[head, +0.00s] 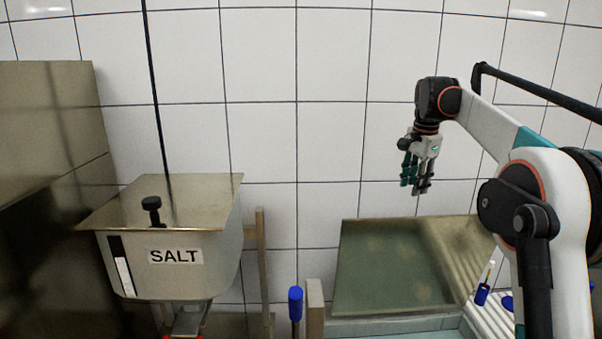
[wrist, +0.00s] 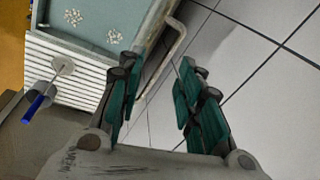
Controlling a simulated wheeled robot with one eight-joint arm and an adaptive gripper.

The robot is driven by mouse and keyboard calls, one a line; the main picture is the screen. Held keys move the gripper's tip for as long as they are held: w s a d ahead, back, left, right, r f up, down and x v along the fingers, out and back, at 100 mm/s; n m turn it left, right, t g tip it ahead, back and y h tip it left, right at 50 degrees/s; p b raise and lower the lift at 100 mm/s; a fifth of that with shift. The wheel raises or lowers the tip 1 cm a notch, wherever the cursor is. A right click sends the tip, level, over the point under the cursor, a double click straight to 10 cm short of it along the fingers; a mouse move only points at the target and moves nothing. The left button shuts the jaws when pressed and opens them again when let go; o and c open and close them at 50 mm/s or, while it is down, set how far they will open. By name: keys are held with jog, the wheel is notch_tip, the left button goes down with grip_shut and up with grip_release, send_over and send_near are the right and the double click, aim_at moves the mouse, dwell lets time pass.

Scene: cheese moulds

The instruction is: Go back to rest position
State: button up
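My gripper (head: 415,186) hangs fingers-down from my raised arm in the head view, in front of the white tiled wall and above the metal basin. In the wrist view, my gripper (wrist: 155,98) shows its teal finger pads apart, with nothing between them. It touches nothing that I can see.
A metal salt hopper (head: 200,265) stands at the left. A metal basin (head: 390,270) lies below my gripper. A blue-handled tool (head: 295,304) stands at front centre. In the wrist view, a blue-handled tool (wrist: 38,106) lies near a ribbed white surface (wrist: 75,75).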

jog(key=s+a+f+n+t+b, duration=0.1)
jog(key=s+a+f+n+b, duration=0.25)
jog(key=s, duration=0.75)
jog(key=s+a+f+n+t+b, duration=0.25)
jog(key=s+a+n+b, duration=0.2)
jog(key=s, duration=0.55)
jog(key=s+a+f+n+t+b, duration=0.1)
jog(key=s+a+f+n+b, duration=0.1)
jog(key=s+f, duration=0.9)
jog(key=s+a+f+n+b, duration=0.2)
jog(key=s+f+n+b, duration=0.2)
jog(key=s+f, duration=0.7)
jog(key=shift+a+f+t+b, duration=0.2)
jog(key=shift+f+t+b, duration=0.15)
jog(key=shift+f+b, duration=0.15)
